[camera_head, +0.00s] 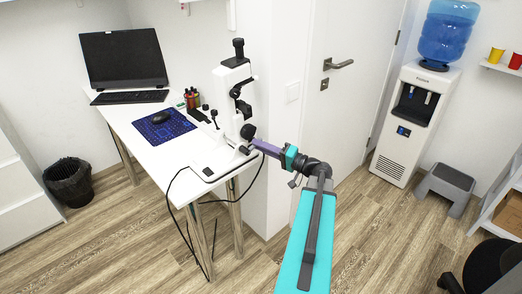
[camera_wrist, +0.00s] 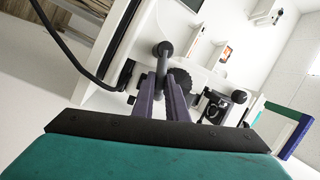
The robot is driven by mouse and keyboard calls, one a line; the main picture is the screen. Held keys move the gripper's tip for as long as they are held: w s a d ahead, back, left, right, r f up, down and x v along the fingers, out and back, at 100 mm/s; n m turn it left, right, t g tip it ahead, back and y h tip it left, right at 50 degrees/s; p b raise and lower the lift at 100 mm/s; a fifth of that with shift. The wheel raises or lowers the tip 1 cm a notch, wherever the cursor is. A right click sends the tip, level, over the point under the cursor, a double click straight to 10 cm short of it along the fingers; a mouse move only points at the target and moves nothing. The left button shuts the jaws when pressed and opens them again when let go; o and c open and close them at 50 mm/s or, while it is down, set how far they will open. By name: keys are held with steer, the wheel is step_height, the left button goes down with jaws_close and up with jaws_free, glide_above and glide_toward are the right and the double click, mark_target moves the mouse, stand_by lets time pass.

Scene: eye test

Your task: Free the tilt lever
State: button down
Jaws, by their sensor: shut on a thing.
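The white slit-lamp-like instrument (camera_head: 228,95) stands on the white table, with several black knobs on it. The tilt lever (camera_wrist: 165,48) appears as a black ball-ended stem in the wrist view. My gripper (camera_wrist: 163,80) is shut on its stem, with the ball showing just beyond the fingertips. A dark knurled knob (camera_wrist: 182,79) sits close beside the right finger; I cannot tell whether they touch. In the head view my gripper (camera_head: 254,142) reaches the instrument's lower right side, next to a round black knob (camera_head: 248,131). The grasp itself is too small to see there.
A black cable (camera_head: 172,190) hangs over the front edge. A wall corner and door (camera_head: 345,100) stand close on the right.

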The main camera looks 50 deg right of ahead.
steer(key=shift+a+r+n+g+b, duration=0.25)
steer(key=shift+n+b, duration=0.5)
steer(key=shift+b, duration=0.45)
steer(key=shift+a+r+n+g+b, duration=0.1)
steer(key=shift+r+n+g+b, duration=0.2)
steer(key=shift+n+b, duration=0.75)
steer(key=shift+a+r+n+g+b, duration=0.25)
steer(key=shift+n+b, duration=0.25)
steer(key=shift+b, duration=0.9)
steer(key=shift+r, duration=0.1)
steer(key=c, duration=1.8)
jaws_free()
steer(key=shift+o, duration=0.2)
steer(key=shift+d, duration=0.1)
steer(key=v, duration=1.3)
steer(key=shift+s, duration=0.4)
steer(key=shift+c, duration=0.4)
